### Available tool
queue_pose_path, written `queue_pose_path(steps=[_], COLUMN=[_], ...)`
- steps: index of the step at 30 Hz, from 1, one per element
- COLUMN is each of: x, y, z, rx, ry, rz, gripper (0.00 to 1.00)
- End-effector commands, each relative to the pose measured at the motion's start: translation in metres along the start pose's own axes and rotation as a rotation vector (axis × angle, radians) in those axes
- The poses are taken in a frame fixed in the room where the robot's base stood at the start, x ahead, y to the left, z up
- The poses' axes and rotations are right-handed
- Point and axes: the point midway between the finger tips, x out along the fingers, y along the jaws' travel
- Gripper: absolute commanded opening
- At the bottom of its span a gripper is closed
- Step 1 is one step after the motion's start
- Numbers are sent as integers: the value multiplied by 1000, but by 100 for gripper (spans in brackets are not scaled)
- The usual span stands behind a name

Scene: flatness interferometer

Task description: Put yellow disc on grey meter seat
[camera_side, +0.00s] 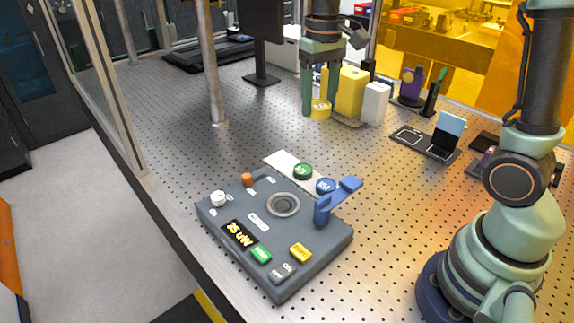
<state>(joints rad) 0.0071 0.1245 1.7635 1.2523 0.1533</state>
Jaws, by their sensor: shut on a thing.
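My gripper (320,100) is at the upper middle of the side view, fingers pointing down. It is shut on the yellow disc (320,108), which sits between the fingertips. I cannot tell whether the disc is clear of the surface beneath it. The grey meter (268,278) lies at the centre front, with a round ringed seat (283,204) on its top. The seat is empty. The gripper is behind the meter and a little to the right of the seat.
A green disc (303,171) and a blue disc (325,186) lie on a white strip (281,159) behind the meter. A blue lever (337,198) rises right of the seat. A post (214,70) stands left.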

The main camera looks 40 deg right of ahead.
Motion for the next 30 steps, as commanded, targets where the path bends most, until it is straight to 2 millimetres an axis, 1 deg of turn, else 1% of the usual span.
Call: queue_pose_path(steps=[1, 3, 5, 8, 11, 14, 18, 21, 25, 30], x=[0, 2, 4, 11, 28, 51, 83, 99, 111, 120], y=[0, 0, 0, -6, -22, -46, -76, -92, -103, -104], z=[8, 16, 20, 22, 21, 20, 23, 27, 30, 30], rx=[-48, -101, -133, -172, -208, -251, -304, -332, -351, -353], ry=[2, 1, 0, -3, -7, -9, -7, -5, -2, -2], rz=[0, 0, 0, 0, 1, 1, 1, 1, 0, 0], gripper=[0, 0, 0, 0, 0, 0, 0, 0, 0, 0])
